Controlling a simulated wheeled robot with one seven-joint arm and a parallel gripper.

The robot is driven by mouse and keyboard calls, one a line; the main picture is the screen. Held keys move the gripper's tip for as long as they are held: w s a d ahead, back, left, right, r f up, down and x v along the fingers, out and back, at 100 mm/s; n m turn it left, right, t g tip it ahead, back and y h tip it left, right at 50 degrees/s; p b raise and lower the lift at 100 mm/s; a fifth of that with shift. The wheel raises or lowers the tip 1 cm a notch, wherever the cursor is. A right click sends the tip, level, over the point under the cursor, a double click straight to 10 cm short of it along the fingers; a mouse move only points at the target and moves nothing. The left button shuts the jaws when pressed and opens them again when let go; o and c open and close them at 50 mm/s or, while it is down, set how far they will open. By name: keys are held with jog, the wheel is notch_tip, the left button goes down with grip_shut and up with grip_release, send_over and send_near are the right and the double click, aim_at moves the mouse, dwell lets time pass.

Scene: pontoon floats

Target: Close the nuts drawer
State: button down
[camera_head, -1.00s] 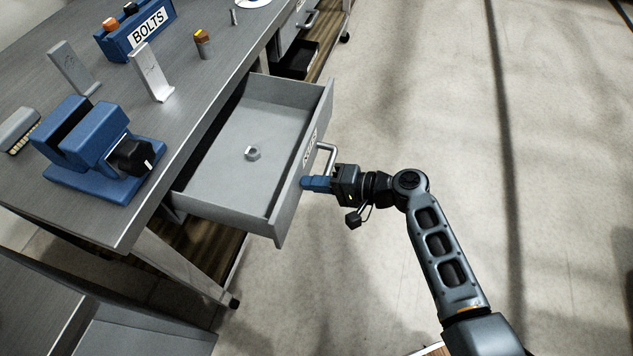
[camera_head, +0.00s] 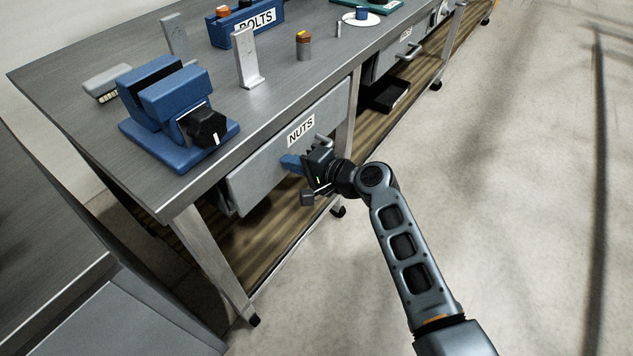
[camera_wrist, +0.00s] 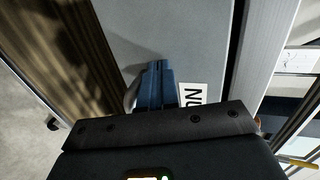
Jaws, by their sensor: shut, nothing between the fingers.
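The nuts drawer (camera_head: 262,170) is a grey drawer under the workbench top, with a white NUTS label and a metal handle (camera_head: 324,142).
On the bench top (camera_head: 120,65) stand a blue vise (camera_head: 170,110), a metal bracket (camera_head: 247,62), an orange-topped cylinder (camera_head: 303,45) and a blue BOLTS bin (camera_head: 245,30). A second drawer (camera_head: 392,58) is farther back. The floor at right is clear.

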jog(key=shift+w+a+r+b, duration=0.1)
jog(key=shift+w+a+b, duration=0.15)
jog(key=shift+w+a, duration=0.25)
jog(key=shift+w+a+r+b, duration=0.1)
jog(key=shift+w+a+b, duration=0.2)
jog(key=shift+a, duration=0.35)
